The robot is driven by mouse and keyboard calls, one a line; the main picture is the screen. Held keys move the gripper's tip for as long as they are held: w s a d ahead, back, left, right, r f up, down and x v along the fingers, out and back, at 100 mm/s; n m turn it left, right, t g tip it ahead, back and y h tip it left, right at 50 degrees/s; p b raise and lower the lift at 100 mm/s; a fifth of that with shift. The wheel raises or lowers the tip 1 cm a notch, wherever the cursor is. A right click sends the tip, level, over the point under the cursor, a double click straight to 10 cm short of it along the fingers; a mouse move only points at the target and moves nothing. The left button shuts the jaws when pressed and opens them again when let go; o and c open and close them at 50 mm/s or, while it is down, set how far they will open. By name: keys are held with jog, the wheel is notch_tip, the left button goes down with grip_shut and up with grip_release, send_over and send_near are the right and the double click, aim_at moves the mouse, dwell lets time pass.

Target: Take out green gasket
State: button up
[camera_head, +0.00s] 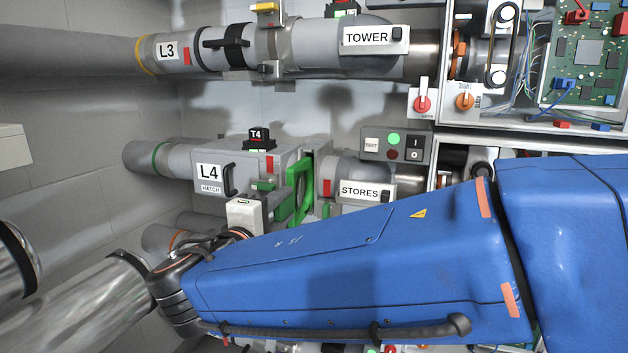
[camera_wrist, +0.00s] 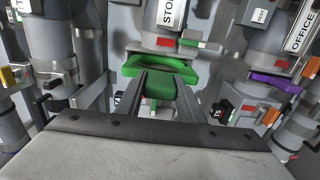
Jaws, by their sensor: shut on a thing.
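The green gasket (camera_head: 299,188) is an upright ring in the gap between the L4 hatch block (camera_head: 212,172) and the STORES pipe (camera_head: 365,190) in the head view. In the wrist view the green gasket (camera_wrist: 160,66) lies straight ahead, with a green part reaching back between my fingers. My gripper (camera_wrist: 161,84) is shut on that part. I cannot tell whether the ring is clear of its seat. My blue arm covers the lower middle of the head view and hides the fingers there.
The TOWER pipe (camera_head: 340,45) runs above. Control panel (camera_head: 396,146) and open electronics box (camera_head: 590,60) are at the right. In the wrist view, a purple gasket (camera_wrist: 273,82) sits in the OFFICE pipe line at right, and pipes stand close on the left.

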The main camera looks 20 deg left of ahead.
jog(key=shift+s, duration=0.45)
